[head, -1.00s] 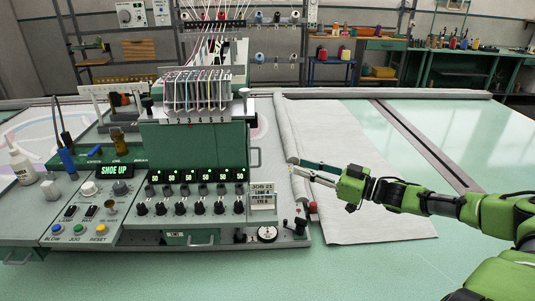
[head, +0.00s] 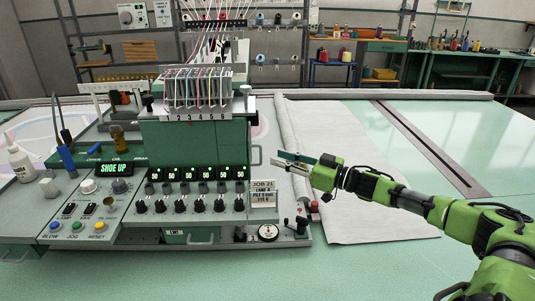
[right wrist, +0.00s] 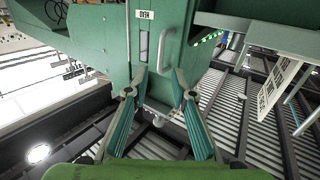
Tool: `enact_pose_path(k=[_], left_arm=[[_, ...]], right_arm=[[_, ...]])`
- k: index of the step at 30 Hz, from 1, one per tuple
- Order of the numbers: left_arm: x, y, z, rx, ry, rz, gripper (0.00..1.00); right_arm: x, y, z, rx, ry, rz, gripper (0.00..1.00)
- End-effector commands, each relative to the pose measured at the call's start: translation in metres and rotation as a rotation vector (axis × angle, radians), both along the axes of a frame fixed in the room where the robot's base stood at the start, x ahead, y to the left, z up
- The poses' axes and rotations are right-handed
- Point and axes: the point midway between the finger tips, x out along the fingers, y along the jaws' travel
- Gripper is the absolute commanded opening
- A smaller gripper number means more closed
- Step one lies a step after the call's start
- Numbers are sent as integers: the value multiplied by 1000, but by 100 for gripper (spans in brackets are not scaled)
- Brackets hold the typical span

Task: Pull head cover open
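The machine's green tufting head (head: 195,145) stands left of centre in the head view. My right gripper (head: 286,161) is to the right of the head in the head view, pointing left. In the right wrist view the right gripper (right wrist: 160,82) is open, its fingers spread on either side of the handle's line. I see no contact. My left gripper is not in view.
A control panel with knobs and buttons (head: 100,227) fills the front left. The hanging job card (head: 263,198) is close to my right gripper. A pale cloth (head: 345,150) lies right of the machine, with open green table (head: 440,140) beyond it.

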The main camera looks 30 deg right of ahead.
Motion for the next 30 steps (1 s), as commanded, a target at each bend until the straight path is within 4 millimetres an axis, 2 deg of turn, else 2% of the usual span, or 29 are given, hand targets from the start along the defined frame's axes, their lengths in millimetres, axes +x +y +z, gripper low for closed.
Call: enact_pose_path(k=[13,26,27,30], left_arm=[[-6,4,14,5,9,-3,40],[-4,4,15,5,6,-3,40],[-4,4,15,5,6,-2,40],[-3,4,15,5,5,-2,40]], right_arm=[[43,19,1,2,-1,-2,23],[49,23,-1,0,1,0,23],[49,23,-1,0,1,0,21],[49,23,0,0,1,0,0]])
